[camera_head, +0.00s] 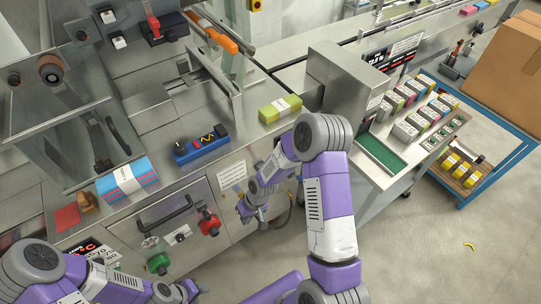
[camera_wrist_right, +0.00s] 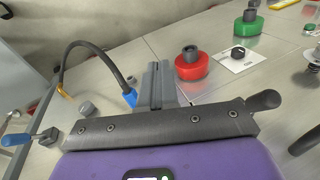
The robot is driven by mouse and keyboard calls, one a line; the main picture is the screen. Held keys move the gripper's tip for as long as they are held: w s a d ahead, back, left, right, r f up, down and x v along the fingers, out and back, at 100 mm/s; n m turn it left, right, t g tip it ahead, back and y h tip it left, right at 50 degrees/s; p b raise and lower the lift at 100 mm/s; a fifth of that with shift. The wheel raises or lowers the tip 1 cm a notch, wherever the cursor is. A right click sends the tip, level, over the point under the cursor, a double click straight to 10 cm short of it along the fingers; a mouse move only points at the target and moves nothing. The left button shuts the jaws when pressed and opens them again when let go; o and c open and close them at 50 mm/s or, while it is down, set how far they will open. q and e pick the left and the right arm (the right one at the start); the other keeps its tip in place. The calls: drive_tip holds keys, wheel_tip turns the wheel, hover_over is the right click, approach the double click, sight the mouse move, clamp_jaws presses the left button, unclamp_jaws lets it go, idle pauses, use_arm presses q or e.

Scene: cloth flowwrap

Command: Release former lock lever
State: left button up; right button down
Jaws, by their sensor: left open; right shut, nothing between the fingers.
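A red-handled lever (camera_head: 153,26) stands on a dark mount on the machine's top, upper left in the head view. A red knob (camera_head: 208,222) and a green knob (camera_head: 158,264) sit on the front panel; I cannot tell which part is the former lock lever. My right gripper (camera_head: 250,213) is in front of that panel, right of the red knob. In the right wrist view its fingers (camera_wrist_right: 156,85) are shut and empty, with the red knob (camera_wrist_right: 193,66) apart, ahead and to the right. My left gripper (camera_head: 190,291) is open at the bottom edge, partly cut off.
A dark bar handle (camera_head: 165,214) spans the front panel. A black hose (camera_wrist_right: 97,48) curves left of my right fingers. Open floor (camera_head: 440,255) lies at right.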

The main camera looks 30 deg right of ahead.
use_arm(q)
wheel_tip(320, 180, up, 8)
drive_tip(key=p, duration=0.6)
drive_tip(key=shift+r, duration=0.15)
use_arm(e)
drive_tip(key=w+d+r+h, duration=0.1)
drive_tip(key=w+d+r, duration=0.2)
drive_tip(key=d+r, duration=0.2)
drive_tip(key=w+d+r+h, duration=0.1)
drive_tip(key=w+d+r, duration=0.2)
drive_tip(key=r, duration=0.8)
drive_tip(key=w+d+r+n+h, duration=0.1)
drive_tip(key=w+d+r, duration=0.3)
drive_tip(key=d+r, duration=0.2)
wheel_tip(320, 180, up, 3)
drive_tip(key=shift+d+f+h, duration=0.15)
drive_tip(key=shift+d+h, duration=0.25)
drive_tip(key=shift+w, duration=0.1)
drive_tip(key=f, duration=0.9)
drive_tip(key=shift+w+a+f, duration=0.1)
drive_tip(key=shift+w+f, duration=0.15)
drive_tip(key=shift+f, duration=0.05)
drive_tip(key=f, duration=0.1)
drive_tip(key=s+f, duration=0.1)
drive_tip(key=f, duration=0.1)
drive_tip(key=shift+s, duration=0.2)
drive_tip(key=shift+s+f, duration=0.25)
drive_tip(key=shift+f, duration=0.2)
use_arm(q)
drive_tip(key=shift+f, duration=0.25)
